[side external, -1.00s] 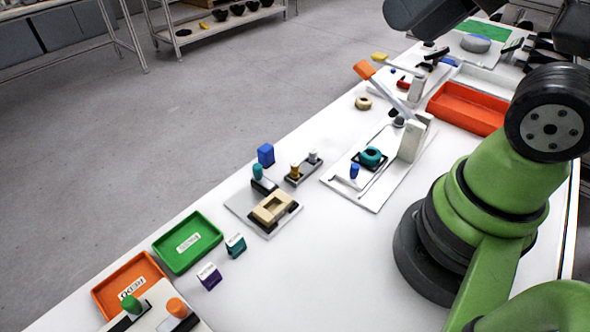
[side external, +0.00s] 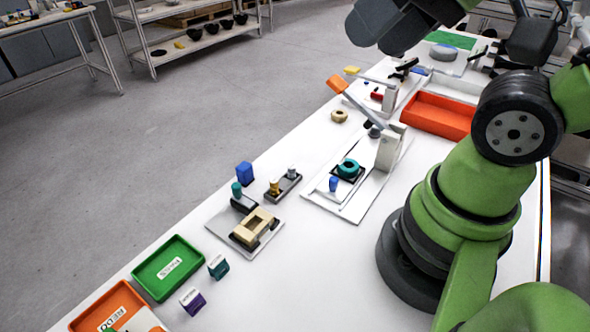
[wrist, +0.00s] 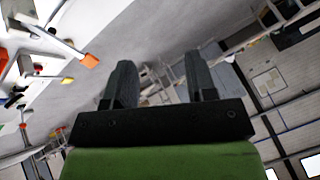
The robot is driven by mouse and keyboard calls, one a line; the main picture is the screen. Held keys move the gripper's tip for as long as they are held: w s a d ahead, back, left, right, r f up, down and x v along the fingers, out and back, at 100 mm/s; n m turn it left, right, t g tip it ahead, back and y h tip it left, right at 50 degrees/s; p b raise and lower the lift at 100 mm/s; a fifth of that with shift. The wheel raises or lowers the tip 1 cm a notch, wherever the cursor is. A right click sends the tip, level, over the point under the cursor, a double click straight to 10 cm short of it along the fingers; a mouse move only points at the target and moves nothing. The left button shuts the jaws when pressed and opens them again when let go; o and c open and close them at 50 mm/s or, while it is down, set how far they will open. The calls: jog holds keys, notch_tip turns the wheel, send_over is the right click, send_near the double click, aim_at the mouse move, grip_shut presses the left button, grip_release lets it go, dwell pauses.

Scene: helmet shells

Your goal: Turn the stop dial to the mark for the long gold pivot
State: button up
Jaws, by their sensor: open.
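A teal round part (side external: 348,168) sits on a dark square plate on the white lever-press base (side external: 352,212); it may be the stop dial, but no mark on it is readable. A blue peg (side external: 333,184) stands beside it. A gold pivot (side external: 274,187) and a silver-topped one (side external: 291,173) stand in a dark holder (side external: 285,187); their lengths are hard to compare. My gripper (wrist: 161,75) is open and empty in the wrist view, its two dark fingers well apart. It is away from the bench parts; its fingers are not visible in the side view.
The press has a raised orange-handled lever (side external: 337,84). The bench front is mostly clear.

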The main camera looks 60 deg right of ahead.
jog(key=w+d+f+g+h, duration=0.2)
jog(key=w+d, duration=0.5)
jog(key=n+g, duration=0.4)
jog(key=g, duration=0.1)
send_over(375, 130)
jog(key=d, duration=0.1)
notch_tip(375, 130, down, 18)
jog(key=shift+w+d+f, duration=0.1)
jog(key=shift+d+f, duration=0.05)
jog(key=shift+f, duration=0.2)
notch_tip(375, 130, down, 10)
jog(key=shift+r, duration=0.25)
